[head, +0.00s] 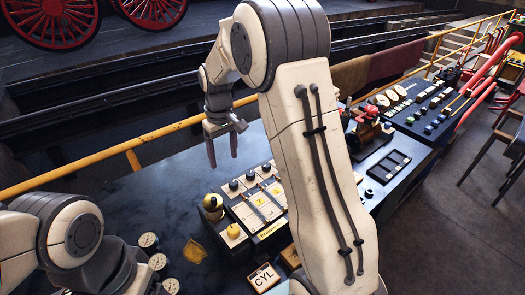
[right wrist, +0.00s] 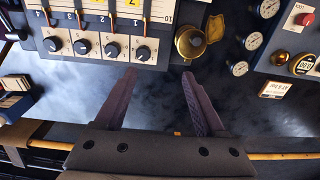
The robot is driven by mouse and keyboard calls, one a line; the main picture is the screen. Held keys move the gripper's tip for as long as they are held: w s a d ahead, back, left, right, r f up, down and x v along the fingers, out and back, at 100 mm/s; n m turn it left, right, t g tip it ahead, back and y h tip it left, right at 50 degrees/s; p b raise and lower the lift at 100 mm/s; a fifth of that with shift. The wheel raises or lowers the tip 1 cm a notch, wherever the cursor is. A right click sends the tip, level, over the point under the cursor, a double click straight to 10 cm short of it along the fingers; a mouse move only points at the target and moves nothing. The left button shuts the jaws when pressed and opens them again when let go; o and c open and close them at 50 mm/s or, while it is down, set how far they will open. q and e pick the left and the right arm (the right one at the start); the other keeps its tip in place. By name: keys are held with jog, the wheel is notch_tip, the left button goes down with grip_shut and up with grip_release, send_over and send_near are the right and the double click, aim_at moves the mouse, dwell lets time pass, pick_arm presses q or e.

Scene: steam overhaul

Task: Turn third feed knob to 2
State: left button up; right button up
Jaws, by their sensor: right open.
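A cream panel (head: 257,208) carries a row of black feed knobs, with a scale and slider above each. Counted from the brass bell end, the third knob (head: 266,167) also shows in the right wrist view (right wrist: 82,47). Its setting is too small to read. My right gripper (head: 221,150) is open and empty, above the dark console behind the knob row. In the right wrist view its fingers (right wrist: 158,78) are apart from the knobs, nearest the knob (right wrist: 143,53) at the bell end. My left arm shows at lower left, but its gripper is out of view.
A brass bell (right wrist: 191,41) stands beside the knob row. Round gauges (head: 149,240) and a CYL plate (head: 263,277) lie nearer the front. A yellow rail (head: 170,128) runs behind the console. My right forearm hides the panel's right part in the head view.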

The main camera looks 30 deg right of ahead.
jog(key=m+p, duration=0.2)
send_near(266, 165)
notch_tip(266, 165, down, 8)
jog(key=p, duration=0.3)
jog(key=shift+w+r+p, duration=0.1)
jog(key=shift+p, duration=0.2)
jog(key=shift+f, duration=0.5)
grip_shut()
